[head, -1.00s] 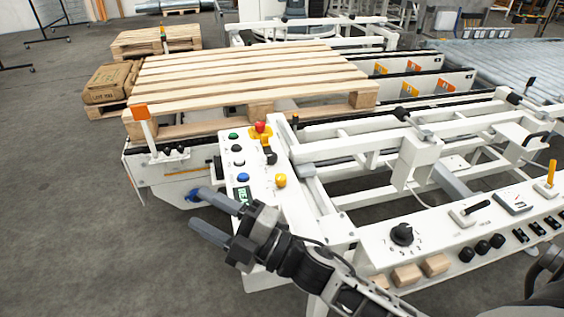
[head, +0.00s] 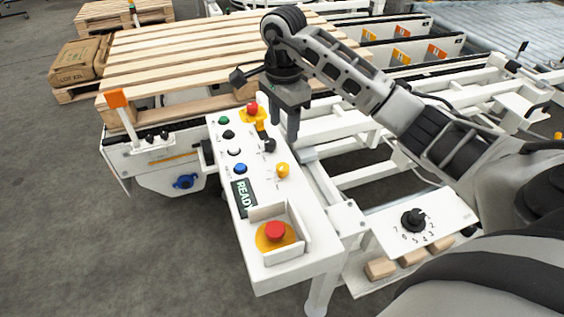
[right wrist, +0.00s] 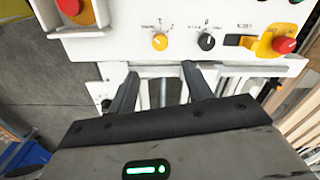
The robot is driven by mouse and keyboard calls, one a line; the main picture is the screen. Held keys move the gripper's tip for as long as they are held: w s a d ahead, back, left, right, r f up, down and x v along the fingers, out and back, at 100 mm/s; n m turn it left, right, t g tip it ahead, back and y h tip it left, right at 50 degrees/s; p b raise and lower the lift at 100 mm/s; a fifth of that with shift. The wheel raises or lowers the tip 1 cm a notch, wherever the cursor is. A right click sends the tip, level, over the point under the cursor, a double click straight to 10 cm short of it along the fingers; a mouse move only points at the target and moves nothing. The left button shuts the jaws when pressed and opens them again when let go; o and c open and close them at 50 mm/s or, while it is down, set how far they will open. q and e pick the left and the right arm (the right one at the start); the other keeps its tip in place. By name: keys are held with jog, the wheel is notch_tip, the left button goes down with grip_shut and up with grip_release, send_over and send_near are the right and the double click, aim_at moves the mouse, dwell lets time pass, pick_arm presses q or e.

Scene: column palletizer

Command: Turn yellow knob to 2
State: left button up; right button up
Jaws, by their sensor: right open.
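The yellow knob (head: 283,170) sits on the white control panel (head: 222,178), near its right edge. The markings around it are too small to read, so its setting cannot be told. My right gripper (head: 284,122) is open and empty, pointing down above the panel's right edge, farther back than the knob and apart from it. In the right wrist view the yellow knob (right wrist: 160,42) shows beyond and between the two open fingers (right wrist: 160,76). My left gripper is not in view.
A black knob (head: 269,145) and a yellow-handled red switch (head: 254,112) are close to the gripper. A red emergency button (head: 275,231) stands in a guard at the panel's near end. A numbered black dial (head: 413,219) is to the right. Wooden pallets (head: 180,60) lie behind.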

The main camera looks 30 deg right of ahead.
aim_at(283, 166)
notch_tip(283, 166, down, 12)
jog(key=shift+f, duration=0.1)
dwell(0.4)
jog(key=c, duration=1)
